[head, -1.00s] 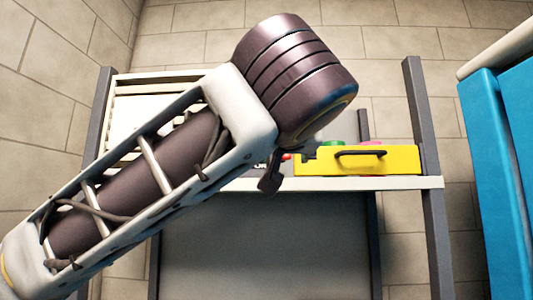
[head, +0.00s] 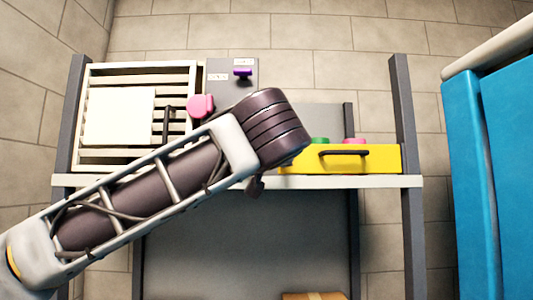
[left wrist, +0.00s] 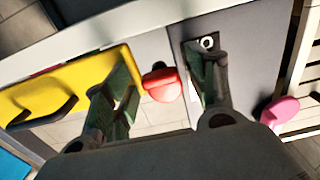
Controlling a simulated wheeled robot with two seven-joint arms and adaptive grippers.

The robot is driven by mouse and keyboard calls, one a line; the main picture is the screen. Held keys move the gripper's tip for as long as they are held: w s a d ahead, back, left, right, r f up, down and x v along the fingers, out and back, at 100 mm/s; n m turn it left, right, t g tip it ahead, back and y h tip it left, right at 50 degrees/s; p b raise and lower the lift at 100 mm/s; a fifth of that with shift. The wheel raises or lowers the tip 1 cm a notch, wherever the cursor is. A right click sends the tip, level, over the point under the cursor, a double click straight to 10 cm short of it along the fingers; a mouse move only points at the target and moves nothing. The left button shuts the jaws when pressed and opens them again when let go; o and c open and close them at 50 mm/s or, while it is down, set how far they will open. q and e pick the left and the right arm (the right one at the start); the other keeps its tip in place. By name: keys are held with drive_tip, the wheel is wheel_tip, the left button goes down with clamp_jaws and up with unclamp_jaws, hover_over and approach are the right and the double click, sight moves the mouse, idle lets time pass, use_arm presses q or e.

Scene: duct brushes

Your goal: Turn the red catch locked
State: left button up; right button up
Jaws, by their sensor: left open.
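The red catch (left wrist: 163,86) shows in the left wrist view as a rounded red knob on a grey panel (left wrist: 240,38). I see no clear contact, and cannot tell how far the fingertips are from the panel. In the head view my left forearm and wrist hide the red catch; only a small dark part of the left gripper (head: 256,187) shows under the wrist. My right gripper is not in view.
A yellow box with a dark handle (head: 365,160) stands on the shelf (head: 380,182) at right. A pink knob (head: 201,105) and a purple catch (head: 242,73) sit beside the white slatted panel (head: 140,72). Blue panels (head: 470,170) stand far right.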

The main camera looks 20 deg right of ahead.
use_arm(q)
drive_tip(key=shift+c, duration=0.5)
drive_tip(key=c, duration=0.9)
drive_tip(key=shift+m+b, duration=0.75)
drive_tip(key=shift+m, duration=8.25)
